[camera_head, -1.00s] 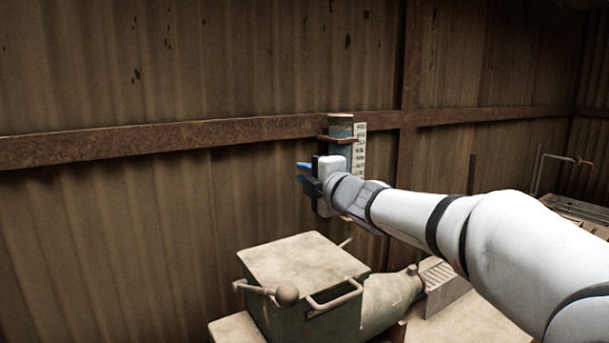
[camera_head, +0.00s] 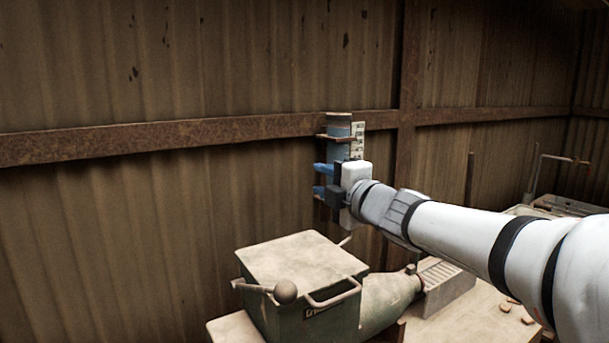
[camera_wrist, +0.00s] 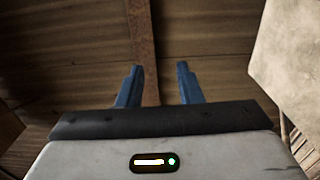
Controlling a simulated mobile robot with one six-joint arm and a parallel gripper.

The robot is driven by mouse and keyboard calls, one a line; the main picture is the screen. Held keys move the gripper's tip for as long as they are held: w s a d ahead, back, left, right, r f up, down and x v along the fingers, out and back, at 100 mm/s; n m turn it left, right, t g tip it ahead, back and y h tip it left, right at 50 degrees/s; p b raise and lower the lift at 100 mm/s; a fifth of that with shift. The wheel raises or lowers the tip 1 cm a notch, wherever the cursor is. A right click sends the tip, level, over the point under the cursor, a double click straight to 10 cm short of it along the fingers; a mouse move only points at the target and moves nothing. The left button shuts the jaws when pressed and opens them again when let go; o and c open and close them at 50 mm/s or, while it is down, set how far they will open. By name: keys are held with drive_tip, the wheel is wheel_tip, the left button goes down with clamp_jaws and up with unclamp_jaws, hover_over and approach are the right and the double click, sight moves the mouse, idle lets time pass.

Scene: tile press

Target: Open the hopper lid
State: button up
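The hopper lid (camera_head: 300,258) is a pale, worn square plate lying shut on top of a green box-shaped hopper (camera_head: 338,318). A loop handle (camera_head: 334,293) is at its front right edge, and a bar with a round knob (camera_head: 286,292) runs along the front left. My gripper (camera_head: 318,180) is above and behind the lid, in front of the wall, apart from the lid. Its two blue fingers (camera_wrist: 157,88) are spread with nothing between them. A pale flat surface, probably the lid (camera_wrist: 290,70), shows at the right of the wrist view.
A blue cylinder with a white scale (camera_head: 357,140) is on the wall behind my gripper. A corrugated wall with a rusty beam (camera_head: 150,142) closes the back. A bench (camera_head: 462,318) with small reddish pieces is at right. The air above the lid is clear.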

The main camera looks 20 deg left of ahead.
drive_tip(key=shift+s+d, duration=0.15)
